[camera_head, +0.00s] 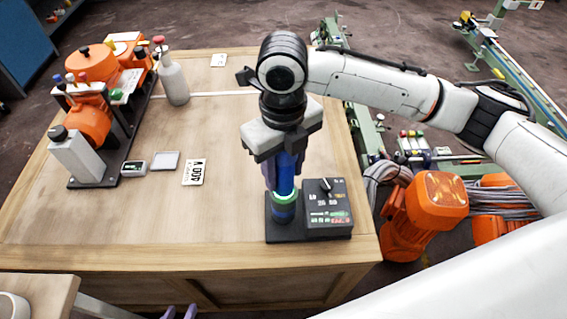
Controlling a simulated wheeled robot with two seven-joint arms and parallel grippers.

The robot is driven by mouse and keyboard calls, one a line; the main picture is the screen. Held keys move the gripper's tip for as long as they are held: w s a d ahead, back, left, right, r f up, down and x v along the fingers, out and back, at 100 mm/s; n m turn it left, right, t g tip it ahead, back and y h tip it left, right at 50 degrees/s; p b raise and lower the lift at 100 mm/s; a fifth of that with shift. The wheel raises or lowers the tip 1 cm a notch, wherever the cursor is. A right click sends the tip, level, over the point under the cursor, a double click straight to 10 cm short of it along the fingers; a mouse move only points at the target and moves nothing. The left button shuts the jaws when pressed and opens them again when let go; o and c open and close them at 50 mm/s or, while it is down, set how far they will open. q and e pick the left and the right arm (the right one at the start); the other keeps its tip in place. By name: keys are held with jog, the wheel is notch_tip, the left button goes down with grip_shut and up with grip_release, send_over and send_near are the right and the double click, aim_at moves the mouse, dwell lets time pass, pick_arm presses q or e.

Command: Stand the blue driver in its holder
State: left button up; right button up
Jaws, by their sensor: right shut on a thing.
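The blue driver (286,172) is upright at the right front of the wooden table. My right gripper (284,168) points down from above and is shut on the driver, hiding its upper part. The holder is a dark base (277,233) with a round blue cup and a lit green ring. The driver's lower end meets the holder at this ring; I cannot tell how deep it sits. Only the two purple fingertips of my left gripper (180,313) show at the bottom edge, apart with nothing visible between them.
A control box (327,208) with a knob and red display adjoins the holder. Orange and grey equipment (82,122), a grey bottle (173,80), a white label card (194,172) and a small tray (165,161) are on the left. The table's middle front is clear.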

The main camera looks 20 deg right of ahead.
jog(key=shift+f, duration=0.2)
dwell(0.7)
jog(key=o, duration=1.3)
jog(key=shift+o, duration=0.5)
jog(key=shift+f, duration=0.1)
jog(key=shift+f, duration=0.1)
